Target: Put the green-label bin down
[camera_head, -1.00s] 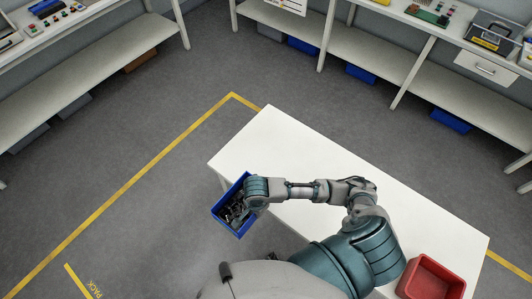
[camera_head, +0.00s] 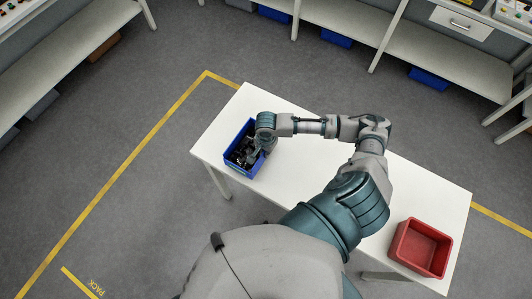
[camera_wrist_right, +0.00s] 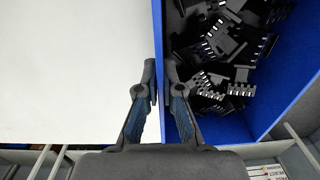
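A blue bin (camera_head: 237,169) filled with black connectors (camera_head: 240,152) is over the left end of the white table (camera_head: 300,160). My right gripper (camera_head: 260,149) is at the bin's right wall. In the right wrist view, the two fingers (camera_wrist_right: 160,88) straddle the top of the blue wall (camera_wrist_right: 158,40), close on both sides, and look shut on it. The connectors lie loose inside, to the right. I cannot tell whether the bin's bottom touches the table. My left gripper is not in view.
An empty red bin (camera_head: 422,248) stands at the table's right end. The tabletop between the bins is clear apart from my arm above it. Shelved benches (camera_head: 440,70) line the back, with blue bins (camera_head: 337,38) beneath. Yellow tape (camera_head: 120,185) marks the floor.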

